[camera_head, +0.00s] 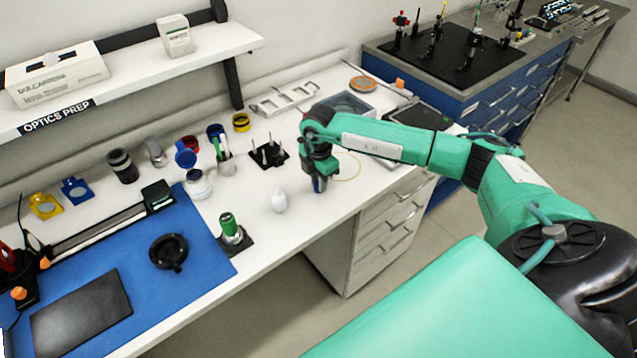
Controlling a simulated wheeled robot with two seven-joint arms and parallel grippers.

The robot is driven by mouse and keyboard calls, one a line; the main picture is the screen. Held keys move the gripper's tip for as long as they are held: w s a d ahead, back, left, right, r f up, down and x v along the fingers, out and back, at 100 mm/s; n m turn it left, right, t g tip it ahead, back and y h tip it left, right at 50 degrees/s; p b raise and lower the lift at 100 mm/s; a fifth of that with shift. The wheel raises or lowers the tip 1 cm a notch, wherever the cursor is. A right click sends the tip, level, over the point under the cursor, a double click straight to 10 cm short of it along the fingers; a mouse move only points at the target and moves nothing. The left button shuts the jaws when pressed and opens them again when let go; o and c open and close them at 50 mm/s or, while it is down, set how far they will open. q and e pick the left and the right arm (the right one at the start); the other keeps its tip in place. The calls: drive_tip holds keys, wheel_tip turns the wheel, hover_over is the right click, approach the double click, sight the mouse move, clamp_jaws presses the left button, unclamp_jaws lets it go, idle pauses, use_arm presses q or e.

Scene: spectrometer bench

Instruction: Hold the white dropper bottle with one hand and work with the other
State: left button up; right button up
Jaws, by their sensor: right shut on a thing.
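A small white bottle (279,202), which looks like the dropper bottle, stands upright on the white bench near its front edge. My right gripper (319,184) points down over the bench just right of the bottle, apart from it. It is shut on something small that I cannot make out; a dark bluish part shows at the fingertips. My left gripper is not in view.
Left of the bottle, a green cylinder (231,226) stands on a dark base. A white jar (198,184), a cup of pens (225,158) and a black holder with pins (268,153) stand behind. A blue mat (208,240) covers the left bench.

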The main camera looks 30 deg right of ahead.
wheel_tip(320, 180, up, 20)
drive_tip(key=b, duration=0.4)
drive_tip(key=shift+b, duration=0.35)
